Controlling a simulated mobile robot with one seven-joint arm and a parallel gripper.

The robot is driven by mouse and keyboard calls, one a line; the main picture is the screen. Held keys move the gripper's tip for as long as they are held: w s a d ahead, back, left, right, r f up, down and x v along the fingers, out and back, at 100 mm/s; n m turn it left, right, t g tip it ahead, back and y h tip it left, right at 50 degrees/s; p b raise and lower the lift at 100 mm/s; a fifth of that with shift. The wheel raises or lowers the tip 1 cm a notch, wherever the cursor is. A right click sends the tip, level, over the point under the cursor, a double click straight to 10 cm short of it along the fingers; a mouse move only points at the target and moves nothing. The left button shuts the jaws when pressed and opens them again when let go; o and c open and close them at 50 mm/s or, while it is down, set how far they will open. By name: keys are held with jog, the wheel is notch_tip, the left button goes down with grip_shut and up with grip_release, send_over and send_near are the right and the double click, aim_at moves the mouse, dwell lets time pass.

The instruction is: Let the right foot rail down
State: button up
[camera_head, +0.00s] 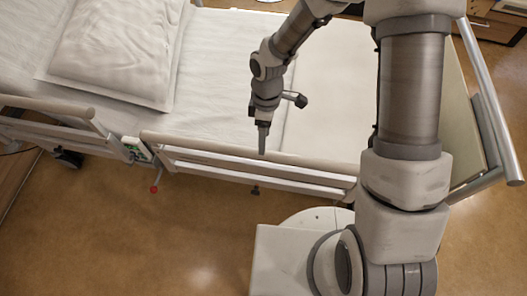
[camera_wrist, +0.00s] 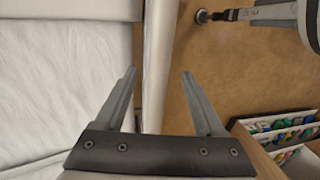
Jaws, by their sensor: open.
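The right foot rail (camera_head: 230,154) runs along the near side of the bed, with a beige top bar and pale lower bars. It appears raised above the mattress edge. A red knob (camera_head: 154,189) hangs below its left end, and a small dark knob (camera_head: 255,191) sits under its middle. My gripper (camera_head: 262,152) points down at the top bar, near the middle of its length. In the wrist view my gripper (camera_wrist: 158,74) is open, and the rail's top bar (camera_wrist: 156,60) passes between the fingers in the picture. I cannot tell whether they touch it.
The head-end rail (camera_head: 50,108) is to the left, with a green-marked panel (camera_head: 137,149) between the rails. A pillow (camera_head: 115,45) lies on the mattress. The footboard (camera_head: 490,110) is at the right. An open drawer of coloured items (camera_wrist: 282,135) shows lower right.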

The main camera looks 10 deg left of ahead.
jog(key=f, duration=0.4)
jog(key=s+f+b, duration=0.1)
jog(key=f, duration=0.1)
jog(key=shift+c, duration=0.4)
grip_shut()
dwell(1.0)
